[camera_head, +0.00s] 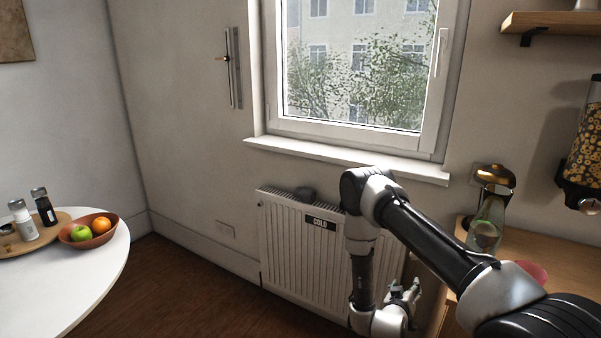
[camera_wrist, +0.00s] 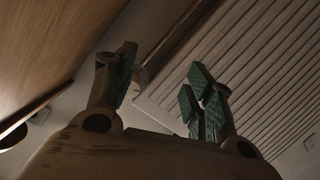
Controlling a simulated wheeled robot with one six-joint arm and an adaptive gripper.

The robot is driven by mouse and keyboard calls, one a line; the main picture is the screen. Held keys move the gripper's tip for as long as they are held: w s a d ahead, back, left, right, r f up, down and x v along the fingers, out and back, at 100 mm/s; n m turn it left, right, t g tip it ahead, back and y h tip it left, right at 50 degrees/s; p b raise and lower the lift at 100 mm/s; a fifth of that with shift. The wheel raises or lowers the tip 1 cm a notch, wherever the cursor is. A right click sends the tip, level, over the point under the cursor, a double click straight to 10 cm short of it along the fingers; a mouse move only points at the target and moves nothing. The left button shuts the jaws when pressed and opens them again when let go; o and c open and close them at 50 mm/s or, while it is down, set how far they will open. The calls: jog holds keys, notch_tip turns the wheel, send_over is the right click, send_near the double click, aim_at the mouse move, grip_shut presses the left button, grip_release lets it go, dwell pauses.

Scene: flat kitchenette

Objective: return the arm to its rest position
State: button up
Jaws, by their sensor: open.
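My arm reaches forward over the right side of the head view and bends down in front of the white radiator (camera_head: 285,240). My gripper (camera_head: 405,295) is low, between the radiator and the wooden counter, and partly hidden by my own wrist. In the wrist view, the green-padded fingers of my gripper (camera_wrist: 162,78) stand apart with nothing between them. The ribbed radiator (camera_wrist: 235,60) shows behind them on the right, and a wooden surface (camera_wrist: 75,35) on the left.
The wooden counter (camera_head: 560,262) at right carries a glass bottle (camera_head: 487,225). A cereal dispenser (camera_head: 585,150) hangs above it. A window sill (camera_head: 340,158) juts out over the radiator. A round white table (camera_head: 60,285) with a fruit bowl (camera_head: 72,238) stands at left. The floor (camera_head: 175,285) between is clear.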

jog(key=s+a+f+g+y, duration=0.25)
jog(key=s+f+g, duration=0.2)
jog(key=f, duration=0.45)
jog(key=s+a+r+g+y, duration=0.5)
jog(key=a+r+g+y, duration=0.15)
jog(key=a+r, duration=0.2)
jog(key=s+d+r+t, duration=0.1)
jog(key=s+r, duration=0.6)
jog(key=r, duration=0.9)
jog(key=s+d+r+n+t, duration=0.1)
jog(key=s+d+r, duration=0.3)
jog(key=r, duration=1.2)
jog(key=s+d+r+t, duration=0.1)
jog(key=s+d+r, duration=0.1)
jog(key=s+r, duration=0.7)
notch_tip(320, 180, up, 7)
jog(key=shift+s+d+r+n, duration=0.2)
jog(key=shift+s+d+n, duration=0.1)
jog(key=shift+s, duration=0.05)
